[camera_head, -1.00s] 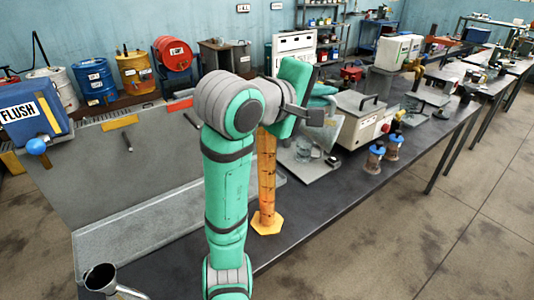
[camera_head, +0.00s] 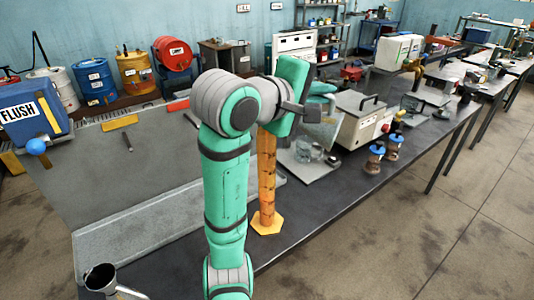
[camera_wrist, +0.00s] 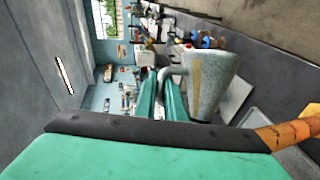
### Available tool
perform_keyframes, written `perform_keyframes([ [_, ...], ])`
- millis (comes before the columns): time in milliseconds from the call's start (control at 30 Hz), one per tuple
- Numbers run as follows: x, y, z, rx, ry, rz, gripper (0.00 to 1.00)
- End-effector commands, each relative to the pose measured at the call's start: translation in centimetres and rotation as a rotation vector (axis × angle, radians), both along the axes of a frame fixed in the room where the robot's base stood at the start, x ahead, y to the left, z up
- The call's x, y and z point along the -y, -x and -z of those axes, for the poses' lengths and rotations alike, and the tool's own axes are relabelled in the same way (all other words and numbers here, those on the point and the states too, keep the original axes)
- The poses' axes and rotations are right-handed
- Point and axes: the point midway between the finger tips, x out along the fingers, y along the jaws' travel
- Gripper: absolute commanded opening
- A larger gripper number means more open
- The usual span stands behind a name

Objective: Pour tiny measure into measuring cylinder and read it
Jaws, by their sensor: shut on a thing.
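My gripper (camera_wrist: 165,100) is shut on the handle of a small grey metal measure (camera_wrist: 208,85). In the wrist view the measure has a yellowish stripe and lies tipped well over from upright. Its inside does not show. In the head view my gripper (camera_head: 304,109) is above and to the right of the orange measuring cylinder (camera_head: 267,180), which stands upright on a hexagonal base on the bench. Its top is hidden behind my arm. Part of the cylinder (camera_wrist: 285,134) shows at the lower right of the wrist view, apart from the measure. No liquid level is readable.
A metal jug (camera_head: 100,277) stands at the lower left. A grey tray (camera_head: 150,225) lies left of the cylinder. Glassware (camera_head: 305,150), a white boxy apparatus (camera_head: 360,120) and two small jars (camera_head: 374,158) stand to the right. The front bench strip right of the cylinder is clear.

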Motion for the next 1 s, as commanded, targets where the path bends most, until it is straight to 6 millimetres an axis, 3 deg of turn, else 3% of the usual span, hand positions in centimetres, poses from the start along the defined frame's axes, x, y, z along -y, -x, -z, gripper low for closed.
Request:
perform_keyframes([
  [1000,-0.29,-0.13,-0.41,-0.011,0.03,0.0,0.0],
])
